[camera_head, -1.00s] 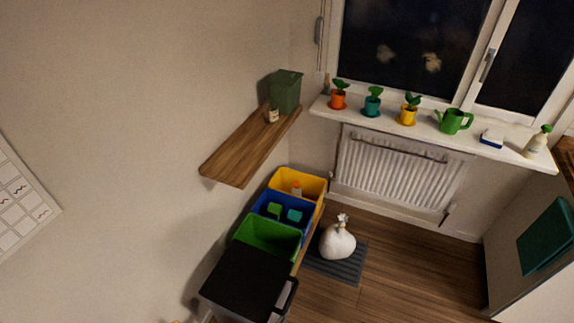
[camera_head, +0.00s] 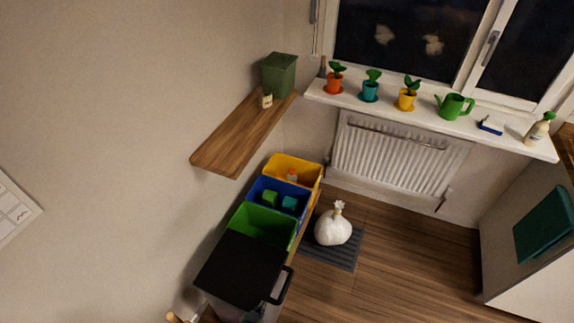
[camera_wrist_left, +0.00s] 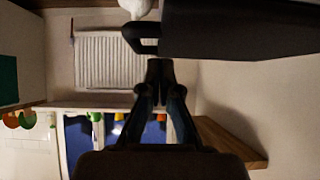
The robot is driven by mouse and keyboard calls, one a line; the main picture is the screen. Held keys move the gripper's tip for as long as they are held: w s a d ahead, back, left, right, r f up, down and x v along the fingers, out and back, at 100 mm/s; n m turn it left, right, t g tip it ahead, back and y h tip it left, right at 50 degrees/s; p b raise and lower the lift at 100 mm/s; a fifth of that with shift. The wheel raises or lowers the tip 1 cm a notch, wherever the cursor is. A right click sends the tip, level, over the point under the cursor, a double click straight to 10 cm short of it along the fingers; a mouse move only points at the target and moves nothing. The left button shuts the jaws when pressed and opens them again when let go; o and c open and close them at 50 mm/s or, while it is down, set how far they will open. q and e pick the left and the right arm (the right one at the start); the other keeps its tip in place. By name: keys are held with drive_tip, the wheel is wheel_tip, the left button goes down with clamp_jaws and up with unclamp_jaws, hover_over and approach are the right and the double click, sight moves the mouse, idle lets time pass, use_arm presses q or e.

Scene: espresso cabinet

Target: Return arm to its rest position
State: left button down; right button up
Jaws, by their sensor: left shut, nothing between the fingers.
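My left gripper (camera_wrist_left: 159,72) shows in the left wrist view, where its two dark fingers are together with nothing between them. The wrist picture is upside down, with the window low and the radiator high. The gripper appears close to the black bin lid (camera_wrist_left: 235,30) and its loop handle (camera_wrist_left: 140,38); I cannot tell whether it touches them. In the head view I cannot make out either gripper clearly. The lidded bin (camera_head: 240,270) stands at the lower middle there, its handle (camera_head: 279,288) facing right. My right gripper is in neither view.
Green (camera_head: 262,228), blue (camera_head: 279,196) and yellow (camera_head: 293,170) crates line the wall. A wooden shelf (camera_head: 235,135) juts out above them. A white bag (camera_head: 333,226) sits on a grey mat (camera_head: 340,255). The windowsill (camera_head: 400,108) holds pots and a watering can. Floor at the right is bare.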

use_arm(q)
drive_tip(key=s+a+r+n+g+y, duration=0.1)
drive_tip(key=s+a+r+g+y, duration=0.15)
drive_tip(key=s+a+r, duration=0.35)
drive_tip(key=s+a+r+n+g+y, duration=0.1)
drive_tip(key=s+a+r+g, duration=0.4)
drive_tip(key=s, duration=0.4)
drive_tip(key=s+f, duration=0.2)
drive_tip(key=f, duration=1.2)
drive_tip(key=s+f, duration=0.2)
drive_tip(key=f, duration=1.3)
drive_tip(key=shift+a+f, duration=0.15)
drive_tip(key=shift+a, duration=0.3)
drive_tip(key=shift+s+g, duration=0.1)
drive_tip(key=shift+g, duration=0.15)
